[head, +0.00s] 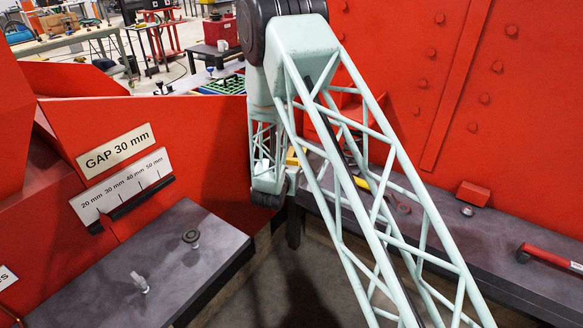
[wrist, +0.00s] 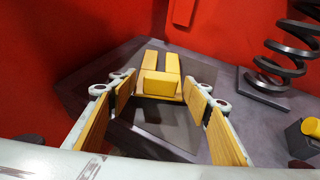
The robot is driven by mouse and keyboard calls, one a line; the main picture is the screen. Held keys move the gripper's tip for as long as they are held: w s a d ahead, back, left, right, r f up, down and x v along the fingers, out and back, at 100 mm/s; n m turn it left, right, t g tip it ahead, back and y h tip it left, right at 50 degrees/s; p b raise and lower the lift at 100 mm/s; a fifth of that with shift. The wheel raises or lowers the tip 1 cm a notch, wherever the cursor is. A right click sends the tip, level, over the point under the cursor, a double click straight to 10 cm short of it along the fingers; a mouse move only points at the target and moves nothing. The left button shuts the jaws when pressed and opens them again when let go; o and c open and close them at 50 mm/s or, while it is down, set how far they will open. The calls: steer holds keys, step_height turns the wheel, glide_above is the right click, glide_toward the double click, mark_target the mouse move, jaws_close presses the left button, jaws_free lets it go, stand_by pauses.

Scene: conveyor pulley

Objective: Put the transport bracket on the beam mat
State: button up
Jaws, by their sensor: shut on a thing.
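The yellow transport bracket (wrist: 160,78), blocky with two bars and a crosspiece, sits between the fingertips of my gripper (wrist: 160,90) in the wrist view. My gripper's padded fingers stand apart on either side and are shut on it. Below it is a dark grey flat surface (wrist: 165,120). I cannot tell which part of this surface is the beam mat, nor whether the bracket touches it. In the head view, only a bit of yellow (head: 297,157) shows behind my lattice arm, and the fingertips are hidden.
A black coil spring (wrist: 285,60) stands on a plate at the right of the wrist view, near a yellow-and-black object (wrist: 303,138). Red walls rise close behind. A red-handled tool (head: 548,257) lies on the dark right ledge (head: 440,225). The left slab (head: 130,285) holds two small fittings.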

steer(key=shift+f, duration=0.4)
steer(key=shift+f, duration=0.15)
steer(key=o, duration=1.1)
steer(key=shift+s+r, duration=0.1)
steer(key=shift+r, duration=0.1)
steer(key=p+v, duration=0.1)
steer(key=v, duration=1)
steer(key=shift+s, duration=0.35)
steer(key=shift+r, duration=0.1)
